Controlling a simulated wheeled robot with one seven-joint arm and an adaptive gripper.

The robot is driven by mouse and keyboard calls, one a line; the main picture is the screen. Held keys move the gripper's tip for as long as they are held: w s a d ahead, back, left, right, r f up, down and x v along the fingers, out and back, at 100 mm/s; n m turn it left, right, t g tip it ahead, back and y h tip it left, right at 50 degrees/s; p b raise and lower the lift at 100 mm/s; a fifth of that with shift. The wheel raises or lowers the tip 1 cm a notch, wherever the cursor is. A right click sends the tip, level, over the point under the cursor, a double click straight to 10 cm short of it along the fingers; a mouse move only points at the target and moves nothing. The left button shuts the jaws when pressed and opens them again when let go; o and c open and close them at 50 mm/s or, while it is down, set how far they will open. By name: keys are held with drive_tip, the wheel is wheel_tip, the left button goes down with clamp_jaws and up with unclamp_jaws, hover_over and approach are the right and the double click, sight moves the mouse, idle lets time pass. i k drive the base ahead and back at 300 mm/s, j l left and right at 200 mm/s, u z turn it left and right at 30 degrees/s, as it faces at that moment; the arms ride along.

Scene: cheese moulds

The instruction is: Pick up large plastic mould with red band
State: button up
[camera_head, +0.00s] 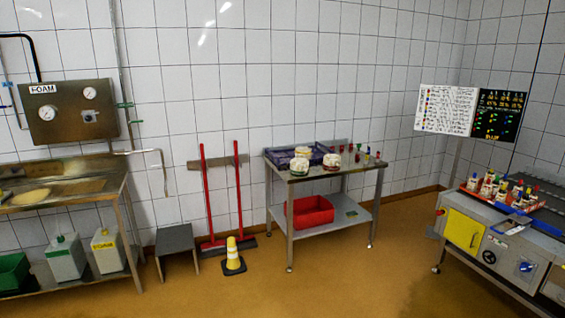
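Several whitish moulds stand on the steel table (317,177) by the back wall. A front left mould (299,167) is pale with a dark, possibly greenish, band low down. Another pale mould (303,152) stands behind it. A mould to the right (331,162) is pale with what looks like a reddish band; it is too small to be sure of its size or band colour. My gripper is not in view, so its state and distance from the moulds are hidden.
A dark blue crate (284,157) and small coloured items (366,157) share the tabletop. A red bin (309,212) is on its lower shelf. A yellow-white cone (233,257) and grey stool (176,243) stand left. A machine (470,230) stands right. Floor (350,275) in front is clear.

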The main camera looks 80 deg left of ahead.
sight(330, 161)
drive_tip(key=u, duration=2.5)
drive_tip(key=i, duration=1.4)
drive_tip(key=i+j, duration=0.1)
drive_tip(key=i, duration=1.25)
drive_tip(key=i+z, duration=0.1)
drive_tip(key=i, duration=1.3)
drive_tip(key=i+j+z, duration=0.2)
drive_tip(key=i, duration=0.2)
drive_tip(key=i+z, duration=0.25)
drive_tip(key=i, duration=0.15)
drive_tip(key=i+j+z, duration=0.2)
drive_tip(key=i+j, duration=0.1)
drive_tip(key=i, duration=0.1)
